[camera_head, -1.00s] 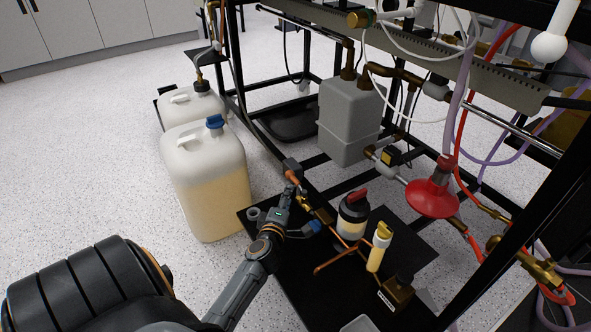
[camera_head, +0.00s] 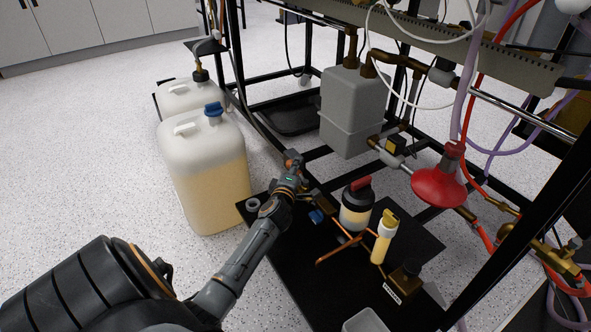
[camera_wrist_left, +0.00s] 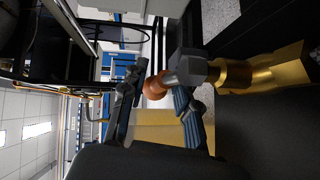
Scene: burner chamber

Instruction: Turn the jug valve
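The jug valve appears to be a copper-orange knob on a dark grey fitting. In the wrist view the knob (camera_wrist_left: 156,86) sits between my fingers, with a brass pipe (camera_wrist_left: 236,76) leading right from the fitting. My left gripper (camera_head: 289,176) reaches the valve from the front in the head view and hides most of it. In the wrist view its fingers (camera_wrist_left: 160,108) are apart on either side of the knob; firm contact cannot be made out. A jug of yellowish liquid (camera_head: 206,178) with a blue cap stands left of the gripper. My right gripper is out of view.
A second jug (camera_head: 181,97) stands behind the first. A grey tank (camera_head: 350,115) and red funnel (camera_head: 438,188) are beyond. Open floor lies left.

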